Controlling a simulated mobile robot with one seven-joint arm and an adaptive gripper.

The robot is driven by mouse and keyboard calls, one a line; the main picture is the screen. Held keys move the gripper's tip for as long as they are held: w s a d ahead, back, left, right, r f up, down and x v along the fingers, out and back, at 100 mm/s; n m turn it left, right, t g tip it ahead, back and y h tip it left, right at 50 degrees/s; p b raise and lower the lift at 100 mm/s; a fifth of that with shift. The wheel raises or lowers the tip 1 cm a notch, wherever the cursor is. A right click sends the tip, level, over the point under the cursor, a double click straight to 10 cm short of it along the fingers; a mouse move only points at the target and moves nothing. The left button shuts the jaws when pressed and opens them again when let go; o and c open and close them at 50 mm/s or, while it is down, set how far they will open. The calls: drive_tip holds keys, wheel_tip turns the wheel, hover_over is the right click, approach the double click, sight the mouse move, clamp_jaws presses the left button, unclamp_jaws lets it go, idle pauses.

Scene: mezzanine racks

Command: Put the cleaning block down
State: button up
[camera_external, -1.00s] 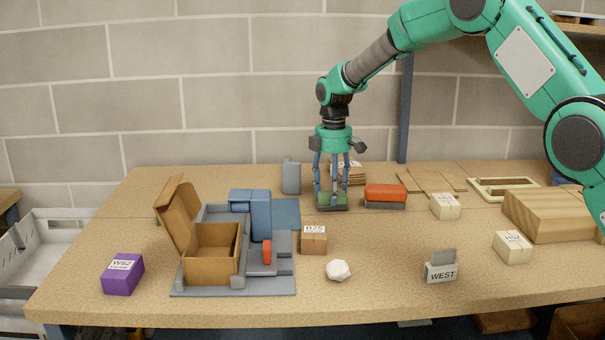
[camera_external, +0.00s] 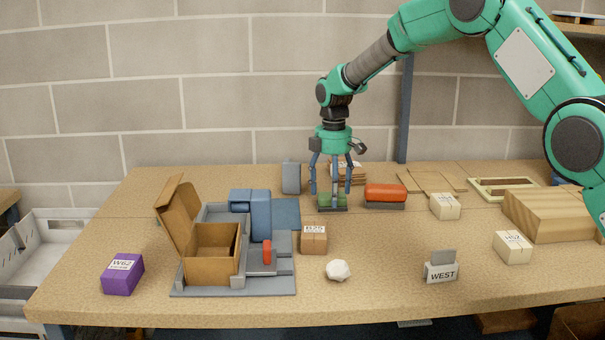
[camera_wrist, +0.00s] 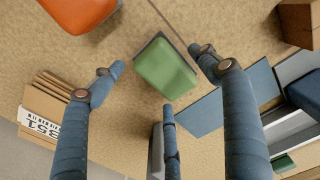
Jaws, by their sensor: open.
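The cleaning block (camera_external: 333,202) is green with a dark base and rests on the table below my gripper (camera_external: 332,192). In the wrist view the green block (camera_wrist: 165,68) lies flat on the tabletop. It sits between and a little beyond the fingertips of my open gripper (camera_wrist: 158,78). The fingers are spread and appear clear of it.
A red-orange block on a grey base (camera_external: 385,195) stands close to the right. A blue mat (camera_external: 286,213) and a grey fixture with an open cardboard box (camera_external: 212,262) are to the left. Flat cardboard (camera_external: 348,173) lies behind. The table front is partly clear.

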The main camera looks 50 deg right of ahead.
wheel_tip(320, 180, up, 12)
drive_tip(key=p, duration=0.3)
idle(0.3)
idle(0.5)
drive_tip(key=s+a+r+m+t, duration=0.1)
drive_tip(key=s+a+r+m, duration=0.1)
drive_tip(key=s+a+r, duration=0.85)
drive_tip(key=s+a+r+m+t, duration=0.2)
drive_tip(key=s+a+r, duration=0.5)
drive_tip(key=s+r, duration=0.55)
drive_tip(key=s+a+r+m+t, duration=0.1)
drive_tip(key=s+a+r, duration=0.15)
drive_tip(key=s, duration=0.45)
drive_tip(key=s+a+r+m, duration=0.1)
drive_tip(key=s+a, duration=0.3)
drive_tip(key=s, duration=0.3)
drive_tip(key=s+a+f+m, duration=0.1)
drive_tip(key=s+a+f, duration=0.1)
drive_tip(key=s, duration=0.6)
drive_tip(key=s+a+f+m+t, duration=0.1)
drive_tip(key=s+a+f+m, duration=0.1)
drive_tip(key=s, duration=0.6)
drive_tip(key=shift+s+f+t, duration=0.3)
drive_tip(key=shift+s+f, duration=0.1)
drive_tip(key=shift+f, duration=0.05)
